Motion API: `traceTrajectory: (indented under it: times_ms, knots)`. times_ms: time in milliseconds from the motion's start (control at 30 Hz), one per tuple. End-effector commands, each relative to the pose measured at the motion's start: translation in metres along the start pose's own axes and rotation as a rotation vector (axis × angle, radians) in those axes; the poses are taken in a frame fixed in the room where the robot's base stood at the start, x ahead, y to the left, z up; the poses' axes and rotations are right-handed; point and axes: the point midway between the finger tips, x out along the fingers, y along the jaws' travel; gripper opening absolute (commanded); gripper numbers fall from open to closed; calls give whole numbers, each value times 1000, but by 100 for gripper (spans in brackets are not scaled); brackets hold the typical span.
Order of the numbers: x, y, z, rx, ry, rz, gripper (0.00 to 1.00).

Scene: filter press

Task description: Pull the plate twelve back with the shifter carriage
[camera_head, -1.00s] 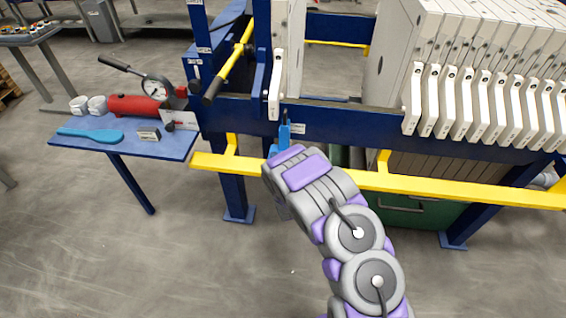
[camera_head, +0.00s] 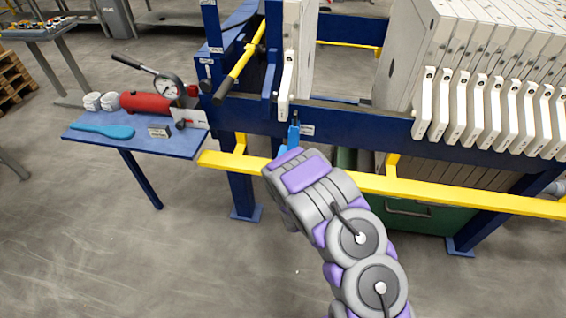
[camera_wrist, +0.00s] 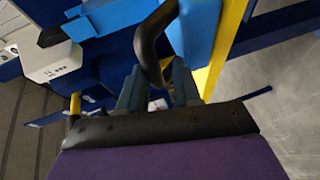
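The shifter carriage (camera_head: 293,134) is a small blue piece at the front rail, just below a lone white plate (camera_head: 287,86). In the wrist view the blue carriage (camera_wrist: 200,25) fills the top, with a black curved handle (camera_wrist: 148,42) in front of it. My gripper (camera_wrist: 157,82) has its two blue-grey fingers apart, and the handle's lower end shows between them. Contact with the handle cannot be made out. In the head view my purple and grey wrist hides the fingers. More white plates (camera_head: 490,110) stand stacked at right; no plate number is readable.
A yellow rail (camera_head: 450,196) runs along the press front below the blue beam (camera_head: 375,122). A blue side table (camera_head: 165,143) at left holds a red cylinder pump (camera_head: 145,103), a gauge and a light-blue tool (camera_head: 103,131). A wide gap separates the lone plate from the stack. The floor in front is clear.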

Motion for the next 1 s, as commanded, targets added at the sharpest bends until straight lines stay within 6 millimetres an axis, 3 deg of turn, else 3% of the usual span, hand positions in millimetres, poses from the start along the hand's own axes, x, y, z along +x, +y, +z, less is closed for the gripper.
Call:
traceTrajectory:
  times_ms: [600,1000]
  knots:
    - [-109,5,0,3,-1,8,29]
    - [-131,4,-1,2,-1,12,29]
